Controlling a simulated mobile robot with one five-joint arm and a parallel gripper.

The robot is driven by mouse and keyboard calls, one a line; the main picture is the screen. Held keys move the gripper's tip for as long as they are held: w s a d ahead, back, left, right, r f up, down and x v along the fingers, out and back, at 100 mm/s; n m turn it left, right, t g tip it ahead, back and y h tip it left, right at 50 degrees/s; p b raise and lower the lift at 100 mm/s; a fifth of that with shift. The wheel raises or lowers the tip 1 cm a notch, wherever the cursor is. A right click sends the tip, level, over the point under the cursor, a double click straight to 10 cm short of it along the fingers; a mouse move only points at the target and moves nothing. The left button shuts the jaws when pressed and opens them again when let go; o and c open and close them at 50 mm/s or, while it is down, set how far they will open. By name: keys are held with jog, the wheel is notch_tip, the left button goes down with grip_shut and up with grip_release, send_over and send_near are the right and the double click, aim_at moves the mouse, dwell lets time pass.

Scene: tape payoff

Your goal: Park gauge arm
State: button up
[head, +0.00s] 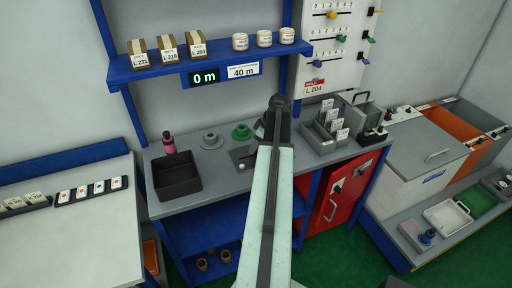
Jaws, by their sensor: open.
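No part that is clearly a gauge arm can be made out. A small grey plate (243,157) with a dark piece on it lies on the grey bench top, just left of my arm, which hides part of it. My pale arm reaches up the middle of the head view and ends in a dark joint over the back of the bench. My gripper's fingers do not show; they are hidden behind or beyond that joint. A green round part (242,132) and a grey round part (212,139) stand at the back of the bench, left of the joint.
Above, a blue shelf (215,63) holds boxes and jars, with a "0 m" display (204,77) beneath.

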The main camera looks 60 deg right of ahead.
grip_shut()
dwell(1.3)
